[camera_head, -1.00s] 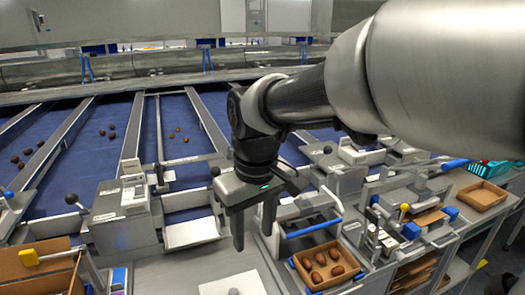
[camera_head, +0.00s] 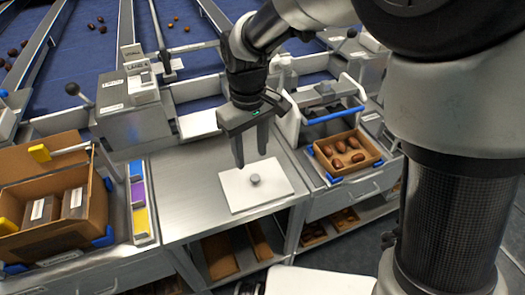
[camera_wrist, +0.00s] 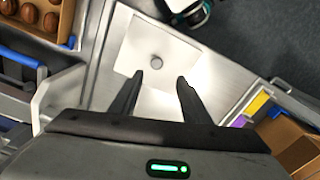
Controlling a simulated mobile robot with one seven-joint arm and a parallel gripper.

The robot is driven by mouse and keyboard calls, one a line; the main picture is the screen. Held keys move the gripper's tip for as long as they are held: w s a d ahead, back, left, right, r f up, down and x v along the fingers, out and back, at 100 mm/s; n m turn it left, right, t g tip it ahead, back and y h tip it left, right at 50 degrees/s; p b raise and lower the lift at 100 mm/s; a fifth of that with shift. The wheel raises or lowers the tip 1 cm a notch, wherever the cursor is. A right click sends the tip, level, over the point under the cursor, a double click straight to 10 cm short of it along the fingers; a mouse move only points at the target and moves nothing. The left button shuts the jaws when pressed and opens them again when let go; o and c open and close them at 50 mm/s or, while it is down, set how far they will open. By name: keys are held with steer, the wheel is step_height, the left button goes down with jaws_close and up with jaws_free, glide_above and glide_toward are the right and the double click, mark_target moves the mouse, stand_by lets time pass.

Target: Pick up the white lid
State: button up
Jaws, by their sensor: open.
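The white lid (camera_head: 272,191) is a flat, roughly square plate with a small grey round knob (camera_head: 255,180) in its middle. It lies flat on a grey metal table in the head view. In the wrist view the lid (camera_wrist: 178,50) is beyond my fingertips, with its knob just above the gap between them. My gripper (camera_head: 252,160) is open and empty, pointing down. It appears above the lid's back edge; I cannot tell the exact height.
A cardboard tray of dates (camera_head: 376,157) stands right of the table. At left are a cardboard box (camera_head: 98,196) with packs in it and a strip of blue, purple and yellow compartments (camera_head: 142,221). The metal tabletop (camera_head: 180,190) around the lid is clear.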

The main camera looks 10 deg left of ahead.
mark_target(254, 176)
steer(key=f, duration=0.5)
steer(key=f+b, duration=0.1)
steer(key=f, duration=0.2)
steer(key=shift+w+d+f, duration=0.2)
steer(key=shift+w+f, duration=0.1)
jaws_close()
